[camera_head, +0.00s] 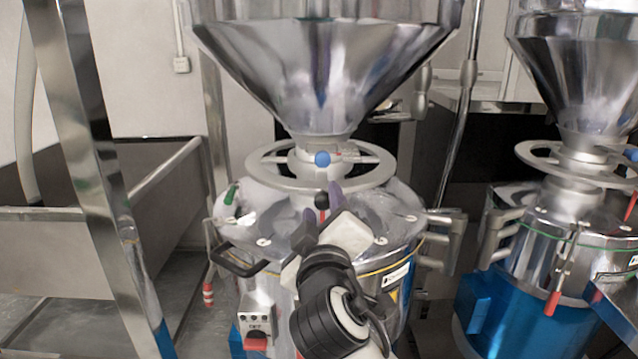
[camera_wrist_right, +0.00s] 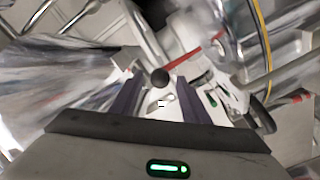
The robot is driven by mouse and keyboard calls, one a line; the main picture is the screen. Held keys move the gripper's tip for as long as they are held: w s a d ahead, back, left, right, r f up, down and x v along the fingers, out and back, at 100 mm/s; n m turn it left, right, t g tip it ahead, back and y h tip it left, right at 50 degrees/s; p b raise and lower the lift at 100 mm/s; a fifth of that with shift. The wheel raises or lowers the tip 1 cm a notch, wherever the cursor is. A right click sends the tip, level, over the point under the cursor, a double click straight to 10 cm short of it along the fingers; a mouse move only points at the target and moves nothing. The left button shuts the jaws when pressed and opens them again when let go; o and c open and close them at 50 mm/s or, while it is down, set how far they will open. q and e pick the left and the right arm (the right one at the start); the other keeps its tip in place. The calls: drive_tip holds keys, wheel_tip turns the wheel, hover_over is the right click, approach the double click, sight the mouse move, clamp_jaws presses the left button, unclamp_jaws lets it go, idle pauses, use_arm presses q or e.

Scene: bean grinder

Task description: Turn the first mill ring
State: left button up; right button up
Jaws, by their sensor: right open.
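The first mill ring (camera_head: 262,171) is a silver spoked wheel around the neck under the large steel hopper (camera_head: 300,70). A blue ball knob (camera_head: 322,158) shows at the ring's hub. Below the ring's front edge is a black ball knob (camera_head: 322,199), which also shows in the right wrist view (camera_wrist_right: 160,77) beside a red rod (camera_wrist_right: 196,58). My right gripper (camera_head: 320,212) is open, its purple fingers to either side of the black ball. In the wrist view its fingertips (camera_wrist_right: 160,88) straddle the ball from just behind it; contact cannot be told. My left gripper is not in view.
A second mill with its own ring (camera_head: 530,153) stands at the right. The first mill's lid has a black handle (camera_head: 238,264) and clamps (camera_head: 440,225) at its sides. A steel post (camera_head: 85,150) rises at the left, before a steel trough (camera_head: 160,200).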

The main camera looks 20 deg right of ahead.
sight(321, 184)
drive_tip(key=p+x, duration=0.1)
drive_tip(key=x, duration=0.7)
drive_tip(key=shift+w+d+f, duration=0.1)
drive_tip(key=shift+w, duration=0.1)
clamp_jaws()
